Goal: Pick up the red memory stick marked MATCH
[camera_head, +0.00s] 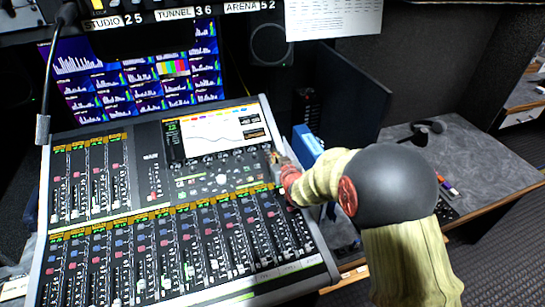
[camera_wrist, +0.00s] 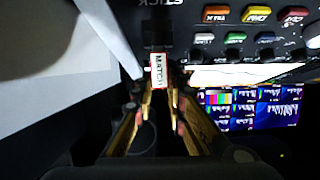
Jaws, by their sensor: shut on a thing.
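The red memory stick (camera_wrist: 158,71) shows in the wrist view, with a white label reading MATCH. My gripper (camera_wrist: 160,98) is shut on its lower end, with one finger on each side. The stick stands against a dark part of the console below a STICK marking (camera_wrist: 162,2); I cannot tell whether its far end is in a slot. In the head view my gripper (camera_head: 280,165) is at the right edge of the mixing console (camera_head: 150,205), and the stick cannot be made out there.
Coloured labelled buttons (camera_wrist: 257,14) and the console screen (camera_wrist: 245,73) lie close to the stick. A blue box (camera_head: 307,143) stands just right of the console. A bank of screens (camera_head: 140,80) is behind. A headset (camera_head: 425,130) lies on the grey side desk (camera_head: 475,155).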

